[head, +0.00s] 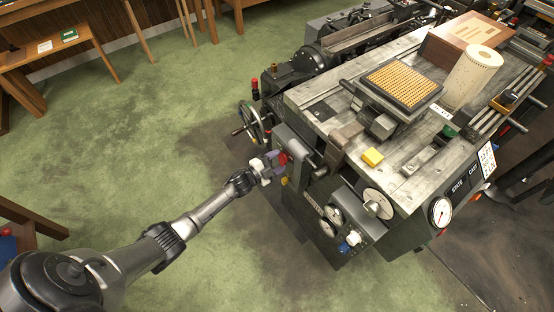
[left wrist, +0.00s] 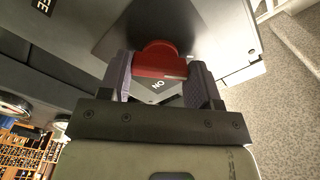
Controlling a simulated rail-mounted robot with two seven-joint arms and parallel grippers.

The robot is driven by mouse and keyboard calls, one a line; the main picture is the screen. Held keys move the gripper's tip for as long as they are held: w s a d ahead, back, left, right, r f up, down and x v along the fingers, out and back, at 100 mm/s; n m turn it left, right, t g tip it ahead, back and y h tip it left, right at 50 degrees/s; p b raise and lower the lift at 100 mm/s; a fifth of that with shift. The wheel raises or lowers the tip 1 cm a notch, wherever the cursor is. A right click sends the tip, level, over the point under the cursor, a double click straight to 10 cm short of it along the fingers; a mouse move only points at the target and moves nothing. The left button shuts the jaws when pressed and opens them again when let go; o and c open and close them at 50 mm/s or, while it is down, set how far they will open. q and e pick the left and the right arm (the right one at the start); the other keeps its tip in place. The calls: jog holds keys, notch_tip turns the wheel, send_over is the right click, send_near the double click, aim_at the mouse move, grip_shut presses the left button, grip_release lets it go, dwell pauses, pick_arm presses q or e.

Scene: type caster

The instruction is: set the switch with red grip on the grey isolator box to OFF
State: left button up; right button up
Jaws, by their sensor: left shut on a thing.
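The grey isolator box (head: 289,141) is on the near left side of the caster. Its switch with the red grip (head: 283,159) shows as a small red spot in the head view. My left gripper (head: 270,166) is at the box, with its fingers at the red grip. In the left wrist view the red grip (left wrist: 160,60) sits between the two fingers of the left gripper (left wrist: 159,82), and they are shut on it. The lower part of the switch is hidden. My right gripper is not in view.
The caster's worktop (head: 320,92) carries a keyboard-like matrix grid (head: 403,84), a white perforated roll (head: 472,77) and a yellow block (head: 372,157). A handwheel (head: 250,122) juts out close to the isolator box. Dials sit below the worktop.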

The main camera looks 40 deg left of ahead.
pick_arm(q)
jog(key=shift+n, duration=0.9)
jog(key=o, duration=0.9)
jog(key=p+v, duration=0.3)
jog(key=v, duration=1)
jog(key=shift+s+p, duration=0.3)
jog(key=shift+s, duration=0.1)
